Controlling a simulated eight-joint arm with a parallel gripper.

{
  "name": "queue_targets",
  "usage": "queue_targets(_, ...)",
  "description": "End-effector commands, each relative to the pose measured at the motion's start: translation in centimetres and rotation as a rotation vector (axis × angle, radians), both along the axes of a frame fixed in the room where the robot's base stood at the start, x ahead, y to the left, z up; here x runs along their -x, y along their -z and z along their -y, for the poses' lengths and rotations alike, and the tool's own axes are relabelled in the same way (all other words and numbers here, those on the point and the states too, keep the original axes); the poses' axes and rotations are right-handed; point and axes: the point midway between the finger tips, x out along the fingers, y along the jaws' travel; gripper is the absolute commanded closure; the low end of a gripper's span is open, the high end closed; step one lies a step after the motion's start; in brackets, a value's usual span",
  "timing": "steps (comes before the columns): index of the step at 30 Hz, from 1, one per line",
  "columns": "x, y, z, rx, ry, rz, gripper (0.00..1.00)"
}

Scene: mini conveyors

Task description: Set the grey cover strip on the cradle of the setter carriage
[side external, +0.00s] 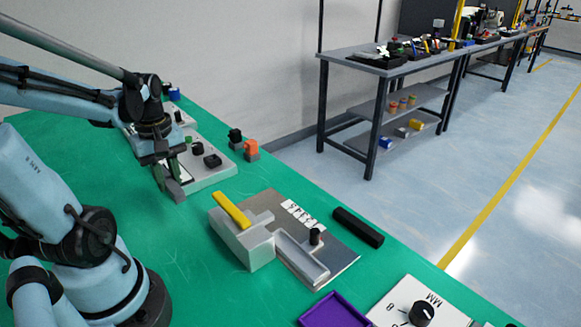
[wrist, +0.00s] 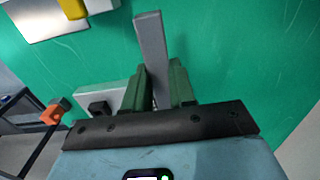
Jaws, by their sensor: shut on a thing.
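My gripper (side external: 163,172) is shut on the grey cover strip (side external: 175,190), above the green table left of the setter fixture. In the wrist view, the strip (wrist: 150,42) stands out lengthwise between the two green fingers of my gripper (wrist: 160,78), slightly tilted. A light grey fixture (side external: 257,252) with a yellow bar (side external: 231,210) on top and a long open trough (side external: 302,260) stands on a metal plate (side external: 335,248). It appears to be the setter carriage; which part is the cradle I cannot tell. The strip is apart from it.
A grey control box (side external: 210,172) with black knobs stands close behind my gripper. A black bar (side external: 357,227) lies right of the plate. A purple tray (side external: 333,312) and a white dial panel (side external: 428,305) are at the front. Green table between gripper and fixture is clear.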

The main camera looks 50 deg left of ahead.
Motion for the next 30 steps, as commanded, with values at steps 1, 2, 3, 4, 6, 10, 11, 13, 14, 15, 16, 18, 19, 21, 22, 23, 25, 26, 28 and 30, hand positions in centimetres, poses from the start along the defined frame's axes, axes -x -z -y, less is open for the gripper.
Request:
queue_targets(1, 0.6, 0.6, -1.0, 0.000, -0.009, 0.000, 1.00)
queue_targets(2, 0.8, 1.0, -1.5, 0.000, -0.007, 0.000, 1.00)
queue_targets(3, 1.2, 1.4, -2.2, 0.000, -0.007, 0.000, 1.00)
queue_targets(4, 1.5, 1.8, -2.7, 0.000, -0.006, 0.000, 1.00)
queue_targets(6, 2.0, 2.5, -3.7, 0.000, -0.004, 0.000, 1.00)
queue_targets(10, 3.0, 3.6, -5.3, 0.000, -0.002, 0.000, 1.00)
queue_targets(11, 3.1, 3.8, -5.6, 0.000, -0.001, 0.000, 1.00)
queue_targets(13, 3.4, 4.2, -6.1, 0.000, 0.001, 0.000, 1.00)
queue_targets(14, 3.5, 4.3, -6.3, 0.000, 0.002, 0.000, 1.00)
queue_targets(15, 3.6, 4.4, -6.4, 0.000, 0.003, 0.000, 1.00)
queue_targets(16, 3.7, 4.5, -6.5, 0.000, 0.003, 0.000, 1.00)
queue_targets(18, 3.7, 4.7, -6.6, 0.000, 0.004, 0.000, 1.00)
queue_targets(19, 3.7, 4.8, -6.7, 0.000, 0.004, 0.000, 1.00)
queue_targets(21, 3.7, 5.3, -6.7, 0.000, 0.005, 0.000, 1.00)
queue_targets(22, 3.7, 5.6, -6.7, 0.000, 0.005, 0.000, 1.00)
queue_targets(23, 3.7, 5.9, -6.7, 0.000, 0.005, 0.000, 1.00)
queue_targets(25, 3.7, 6.7, -6.6, 0.000, 0.005, 0.000, 1.00)
queue_targets(26, 3.7, 7.1, -6.7, 0.000, 0.005, 0.000, 1.00)
queue_targets(28, 3.7, 7.7, -6.7, -0.001, 0.005, 0.000, 1.00)
queue_targets(30, 3.7, 8.2, -6.7, -0.001, 0.004, 0.000, 1.00)
